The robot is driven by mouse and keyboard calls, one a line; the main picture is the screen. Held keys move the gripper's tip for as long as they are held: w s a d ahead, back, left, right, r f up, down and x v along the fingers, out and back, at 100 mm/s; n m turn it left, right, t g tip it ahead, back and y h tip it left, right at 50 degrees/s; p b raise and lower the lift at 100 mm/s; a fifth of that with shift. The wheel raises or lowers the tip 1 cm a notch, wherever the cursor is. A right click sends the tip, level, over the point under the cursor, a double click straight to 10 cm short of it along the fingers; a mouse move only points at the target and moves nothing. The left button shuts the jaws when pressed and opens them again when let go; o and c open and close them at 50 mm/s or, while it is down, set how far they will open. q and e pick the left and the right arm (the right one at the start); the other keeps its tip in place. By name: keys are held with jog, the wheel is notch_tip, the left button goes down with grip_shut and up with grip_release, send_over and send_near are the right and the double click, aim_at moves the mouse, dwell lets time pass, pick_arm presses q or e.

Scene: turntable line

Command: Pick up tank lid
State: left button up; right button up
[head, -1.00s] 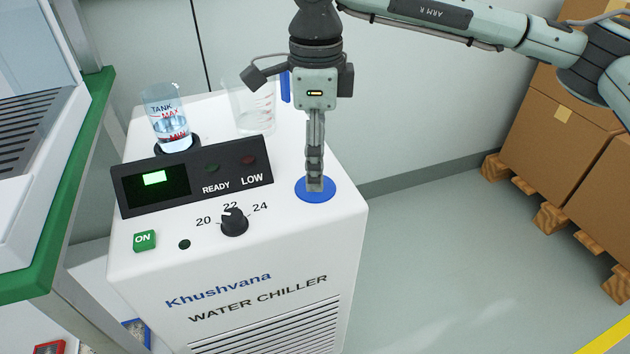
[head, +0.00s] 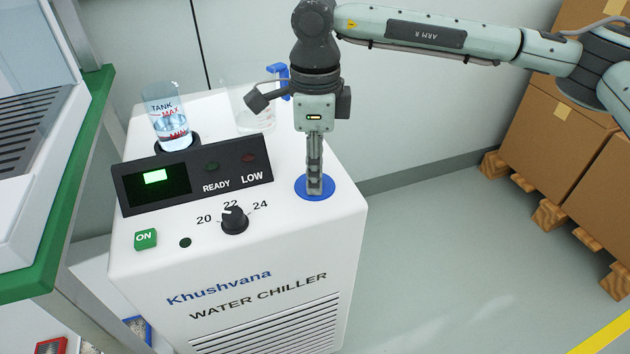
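The tank lid is a round blue disc (head: 301,187) lying flat at the right front of the white water chiller's top. My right gripper (head: 314,190) points straight down over it, with its fingertips at the middle of the disc. The fingers are seen edge-on and overlap, so the gap between them is hidden. They also hide the lid's centre, and I cannot tell whether they grip any part of it. My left gripper is not in view.
The water chiller (head: 250,260) has a dial (head: 234,220) and a black display panel (head: 150,188). A clear tank gauge (head: 166,110) and a clear jug with blue handle (head: 252,118) stand behind. Cartons (head: 560,125) are at right; a green-edged bench (head: 75,190) is at left.

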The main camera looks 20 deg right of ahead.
jog(key=shift+f, duration=0.15)
grip_shut()
